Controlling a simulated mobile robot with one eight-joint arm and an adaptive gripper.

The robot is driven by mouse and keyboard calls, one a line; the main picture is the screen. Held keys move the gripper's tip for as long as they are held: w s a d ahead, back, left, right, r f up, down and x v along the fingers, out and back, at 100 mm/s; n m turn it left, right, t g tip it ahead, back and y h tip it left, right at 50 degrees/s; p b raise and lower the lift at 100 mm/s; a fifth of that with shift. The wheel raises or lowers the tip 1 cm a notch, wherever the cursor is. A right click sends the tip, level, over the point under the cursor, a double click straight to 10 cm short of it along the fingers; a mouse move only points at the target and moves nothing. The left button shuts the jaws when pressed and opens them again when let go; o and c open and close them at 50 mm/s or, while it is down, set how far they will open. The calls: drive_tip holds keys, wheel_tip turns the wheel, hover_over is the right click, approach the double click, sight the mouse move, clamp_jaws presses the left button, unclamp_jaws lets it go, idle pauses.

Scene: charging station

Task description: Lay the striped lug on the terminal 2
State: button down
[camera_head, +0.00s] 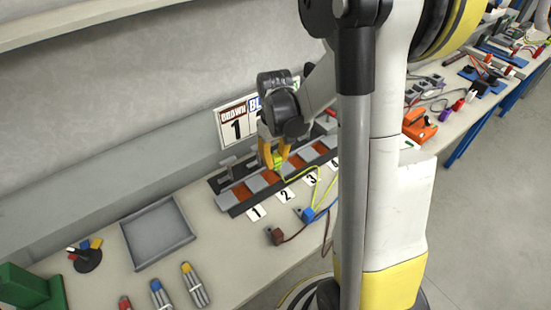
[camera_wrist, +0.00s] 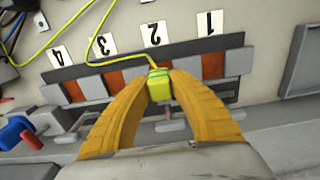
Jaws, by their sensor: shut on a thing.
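My gripper (camera_head: 275,156) is shut on the striped lug (camera_head: 278,163), a small yellow-green block with a yellow-green wire running off it. In the wrist view the striped lug (camera_wrist: 159,85) sits between the two orange fingertips (camera_wrist: 159,90), over the terminal strip (camera_wrist: 196,50). The strip carries alternating grey and orange-brown blocks. The lug is in line with the number 2 card (camera_wrist: 154,34) and hides the part of the strip behind it. I cannot tell whether it touches the strip. The number 2 card (camera_head: 285,196) also shows in the head view.
A brown lug (camera_head: 275,236) and a blue lug (camera_head: 307,214) with wires lie in front of the strip. Metal levers (camera_wrist: 170,113) stand behind it. A grey tray (camera_head: 157,232) is at the left. A colour sign (camera_head: 236,124) stands at the back.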

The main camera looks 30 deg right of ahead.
sight(275, 156)
drive_tip(key=shift+f+b, duration=1.65)
drive_tip(key=shift+f, duration=0.55)
drive_tip(key=shift+f+b, duration=1.65)
drive_tip(key=shift+f, duration=0.05)
drive_tip(key=c, duration=1.2)
unclamp_jaws()
drive_tip(key=shift+r, duration=0.1)
wheel_tip(275, 156, up, 12)
drive_tip(key=s+a+r+t, duration=0.5)
drive_tip(key=s+a+t, duration=0.2)
drive_tip(key=s+a, duration=0.3)
drive_tip(key=a, duration=0.3)
drive_tip(key=shift+s+a, duration=0.3)
drive_tip(key=shift+s, duration=0.1)
